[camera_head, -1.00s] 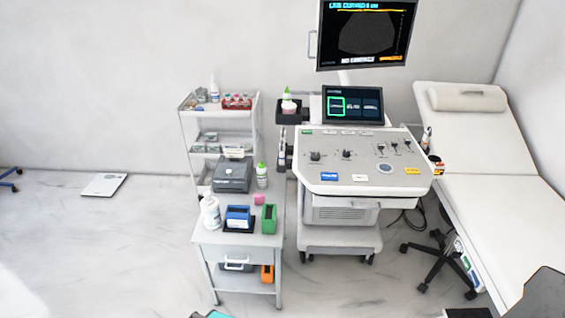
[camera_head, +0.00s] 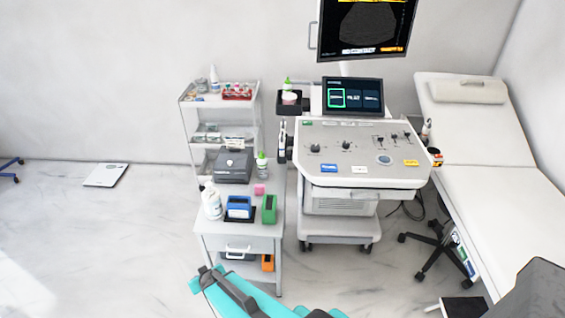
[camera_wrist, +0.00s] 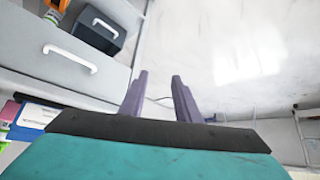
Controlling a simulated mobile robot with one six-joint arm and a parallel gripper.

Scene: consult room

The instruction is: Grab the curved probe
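The ultrasound machine (camera_head: 365,150) stands in the middle of the head view. Slim probe-like items sit in a holder on its left side (camera_head: 282,142), and another pale one stands at its right edge (camera_head: 427,128). They are too small to tell which is the curved probe. In the wrist view my gripper (camera_wrist: 160,78) has its two purple fingers apart with nothing between them. My teal arm shows at the bottom of the head view, low in front of the small cart and well short of the machine. No probe shows in the wrist view.
A small cart (camera_head: 238,228) with bottles, a blue box (camera_head: 238,207) and a green box (camera_head: 269,209) stands left of the machine. Its drawer front shows in the wrist view. A bed (camera_head: 480,150) and a black stool base (camera_head: 432,255) are right. Left floor is mostly clear.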

